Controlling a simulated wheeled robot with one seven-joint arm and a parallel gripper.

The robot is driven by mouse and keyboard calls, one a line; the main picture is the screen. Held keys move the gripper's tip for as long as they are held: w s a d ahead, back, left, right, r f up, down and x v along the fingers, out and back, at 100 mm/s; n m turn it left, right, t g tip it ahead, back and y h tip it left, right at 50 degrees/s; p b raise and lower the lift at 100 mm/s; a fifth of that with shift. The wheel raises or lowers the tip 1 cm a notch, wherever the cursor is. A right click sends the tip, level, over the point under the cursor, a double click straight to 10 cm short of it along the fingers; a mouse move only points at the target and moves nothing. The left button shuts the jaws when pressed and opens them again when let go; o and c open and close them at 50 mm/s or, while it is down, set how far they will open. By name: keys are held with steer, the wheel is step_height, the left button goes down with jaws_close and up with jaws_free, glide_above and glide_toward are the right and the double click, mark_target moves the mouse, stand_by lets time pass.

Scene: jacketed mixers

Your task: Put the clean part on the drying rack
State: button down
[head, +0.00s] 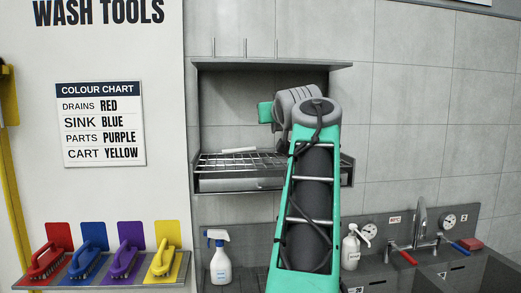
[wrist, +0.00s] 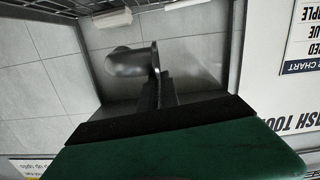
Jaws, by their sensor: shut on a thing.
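My gripper (wrist: 158,88) shows in the wrist view with its dark fingers shut on a grey metal part (wrist: 126,63), which looks like a bent pipe piece with a round flange. In the head view my arm reaches up in front of the drying rack (head: 215,164), a wire shelf inside a steel wall unit. The fingers and the held part are hidden there behind my arm. Dark shelf bars show along the top left of the wrist view. I cannot tell whether the part touches anything.
A white bar (head: 238,150) lies on the rack's left half. A hood shelf (head: 270,66) overhangs the rack. Below stand a spray bottle (head: 220,262), a pump bottle (head: 351,250) and a sink tap (head: 421,228). Coloured brushes (head: 125,262) sit on a ledge at left.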

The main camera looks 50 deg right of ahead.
steer(key=w+f, duration=0.2)
steer(key=f, duration=0.1)
steer(key=w+d+f, duration=0.1)
steer(key=w+f, duration=0.1)
steer(key=f, duration=0.1)
steer(key=w+d+f, duration=0.1)
steer(key=w+f, duration=0.2)
steer(key=shift+d+f+p, duration=0.1)
steer(key=shift+d+p, duration=0.1)
steer(key=shift+p, duration=0.15)
steer(key=shift+s+a+f, duration=0.1)
steer(key=shift+s+f, duration=0.05)
steer(key=shift+f, duration=0.1)
steer(key=c, duration=2.1)
jaws_free()
steer(key=shift+f, duration=0.25)
steer(key=o, duration=0.5)
steer(key=shift+r, duration=0.1)
